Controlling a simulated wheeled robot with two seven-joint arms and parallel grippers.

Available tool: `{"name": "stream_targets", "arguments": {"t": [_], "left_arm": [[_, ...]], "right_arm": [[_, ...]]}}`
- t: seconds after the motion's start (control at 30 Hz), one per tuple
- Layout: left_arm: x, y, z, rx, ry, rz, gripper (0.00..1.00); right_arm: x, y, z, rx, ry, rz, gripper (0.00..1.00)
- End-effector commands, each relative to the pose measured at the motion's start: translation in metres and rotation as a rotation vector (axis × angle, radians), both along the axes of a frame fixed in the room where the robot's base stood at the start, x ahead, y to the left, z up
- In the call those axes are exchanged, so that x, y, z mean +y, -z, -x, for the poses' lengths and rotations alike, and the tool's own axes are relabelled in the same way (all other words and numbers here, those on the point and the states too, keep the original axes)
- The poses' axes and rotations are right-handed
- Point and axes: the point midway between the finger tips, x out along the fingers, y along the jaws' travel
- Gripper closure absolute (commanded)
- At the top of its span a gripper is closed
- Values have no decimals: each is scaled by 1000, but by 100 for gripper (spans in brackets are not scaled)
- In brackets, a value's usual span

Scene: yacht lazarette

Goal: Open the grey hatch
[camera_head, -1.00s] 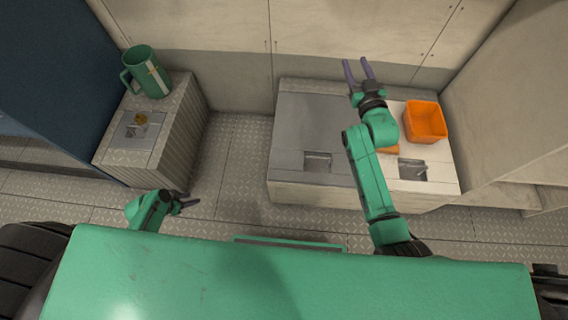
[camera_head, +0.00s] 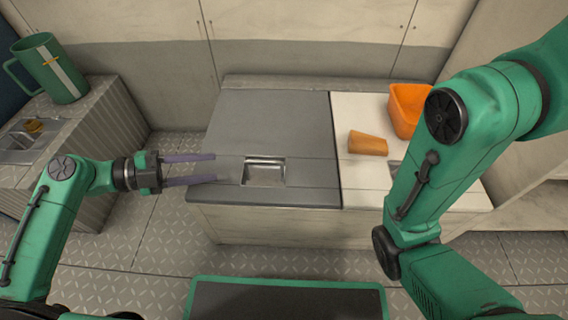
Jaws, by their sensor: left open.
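The grey hatch (camera_head: 270,125) is a flat lid on the left half of the low locker, lying shut. Its recessed metal handle (camera_head: 265,171) is near the hatch's front edge. My left gripper (camera_head: 214,168) is open and empty, with its two purple fingers pointing right towards the handle, over the hatch's left edge. A gap shows between fingertips and handle; I cannot tell how high the fingers are. My right arm (camera_head: 440,170) crosses the right side of the view, and its gripper is out of view.
A green mug (camera_head: 50,70) stands on the left box (camera_head: 100,130). Floor (camera_head: 165,230) between is clear.

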Motion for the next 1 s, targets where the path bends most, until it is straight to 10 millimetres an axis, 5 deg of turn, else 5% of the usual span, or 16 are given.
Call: {"name": "stream_targets", "arguments": {"t": [0.5, 0.9, 0.93, 1.0], "left_arm": [[-109, 28, -39, -1, -5, 2, 58], [-129, 30, -45, 5, -7, 0, 58], [-129, 30, -45, 6, -8, 0, 62], [-128, 30, -45, 6, -8, 0, 88]], "right_arm": [[1, 44, 2, -5, 2, 1, 50], [1, 46, 3, -6, 3, 3, 50], [1, 46, 3, -6, 3, 3, 50], [1, 46, 3, -6, 3, 3, 50]]}}
